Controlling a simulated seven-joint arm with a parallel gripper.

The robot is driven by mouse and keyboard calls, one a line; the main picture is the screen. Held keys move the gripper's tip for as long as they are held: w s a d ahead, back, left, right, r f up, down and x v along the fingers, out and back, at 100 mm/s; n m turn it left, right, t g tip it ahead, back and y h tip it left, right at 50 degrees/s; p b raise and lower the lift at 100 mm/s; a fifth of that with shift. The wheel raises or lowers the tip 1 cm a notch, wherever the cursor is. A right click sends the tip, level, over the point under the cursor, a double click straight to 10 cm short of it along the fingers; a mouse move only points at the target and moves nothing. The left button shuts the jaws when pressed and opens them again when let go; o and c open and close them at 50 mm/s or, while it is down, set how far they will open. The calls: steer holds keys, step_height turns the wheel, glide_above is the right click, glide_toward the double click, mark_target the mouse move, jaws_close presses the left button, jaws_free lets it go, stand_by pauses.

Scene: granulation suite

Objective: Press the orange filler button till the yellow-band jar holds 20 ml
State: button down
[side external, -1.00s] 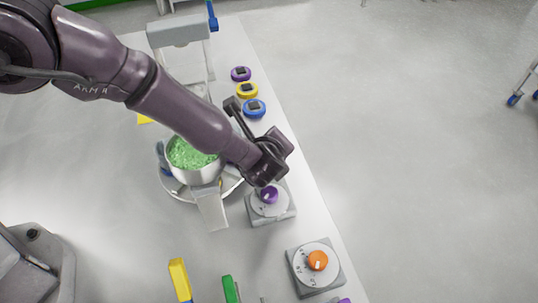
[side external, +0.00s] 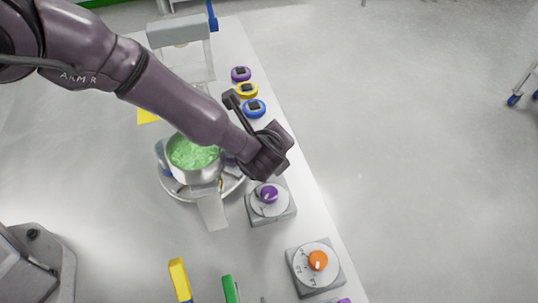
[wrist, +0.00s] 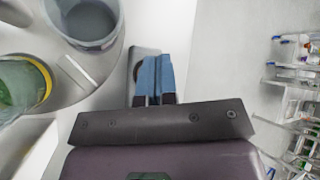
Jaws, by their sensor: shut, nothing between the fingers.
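The orange knob (side external: 318,260), the only orange control in view, sits on a grey box with a marked white dial at the lower right. My gripper is over the bench beside the metal bowl; its fingers are hidden by my wrist in the side view. In the wrist view its blue fingertips (wrist: 154,78) are together and empty, over or in front of a grey block (wrist: 143,63); whether they touch it is unclear. A jar with a yellow band (wrist: 45,80) and green inside is cut off at the left of the wrist view. Its fill level is not readable.
A purple knob (side external: 269,194) on a second dial box lies between my wrist and the orange knob. The metal bowl of green granules (side external: 193,153) stands left of my wrist. Purple (side external: 241,73), yellow (side external: 247,90) and blue (side external: 254,107) discs line the bench edge.

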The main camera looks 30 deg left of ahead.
steer(key=shift+r, duration=2.5)
